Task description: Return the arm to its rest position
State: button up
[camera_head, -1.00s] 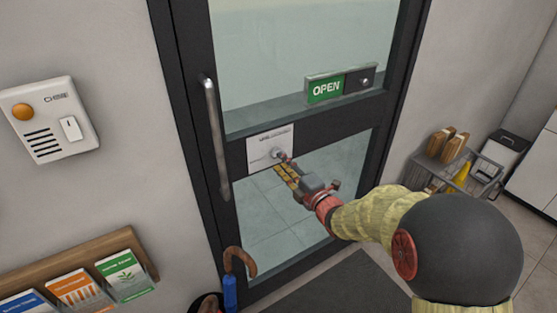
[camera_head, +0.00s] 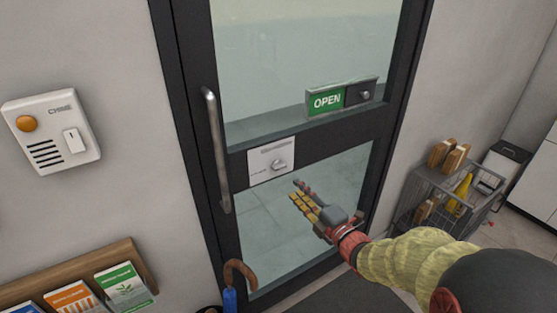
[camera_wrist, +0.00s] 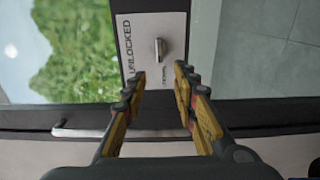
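My gripper (camera_head: 303,196) is in front of the glass door, below and to the right of the white lock plate (camera_head: 271,162). In the wrist view my gripper (camera_wrist: 160,80) has its two yellow-padded fingers spread apart with nothing between them. The lock plate (camera_wrist: 155,40) lies beyond the fingertips there, with its metal thumb-turn (camera_wrist: 159,48) and the word UNLOCKED readable. The fingers are apart from the thumb-turn. My arm reaches in from the lower right.
The door has a vertical handle (camera_head: 216,150) and a green OPEN sign (camera_head: 326,101). A wall intercom (camera_head: 50,130) and leaflet rack (camera_head: 60,275) are left. An umbrella (camera_head: 238,275) stands below the handle. A wire cart (camera_head: 435,195) stands right of the door.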

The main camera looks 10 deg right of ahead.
jog(key=s+d+f+m+g+h, duration=0.8)
jog(key=d+f+m, duration=0.35)
jog(key=m, duration=0.25)
jog(key=s+a+r+m+g+y+p, duration=0.1)
jog(key=s+a+r+m+g+p, duration=0.25)
jog(key=s, duration=0.55)
jog(key=s+a+r+m+g, duration=0.2)
jog(key=s+a+r+m, duration=0.3)
jog(key=s, duration=0.5)
jog(key=s+a+r+t+p, duration=0.1)
jog(key=a+r, duration=0.1)
jog(key=r, duration=0.4)
jog(key=s+a+r+t+y+p, duration=0.1)
jog(key=a+r, duration=0.2)
jog(key=r, duration=0.3)
jog(key=shift+s+a+n, duration=0.2)
jog(key=shift+s+n, duration=0.05)
jog(key=shift+n, duration=0.1)
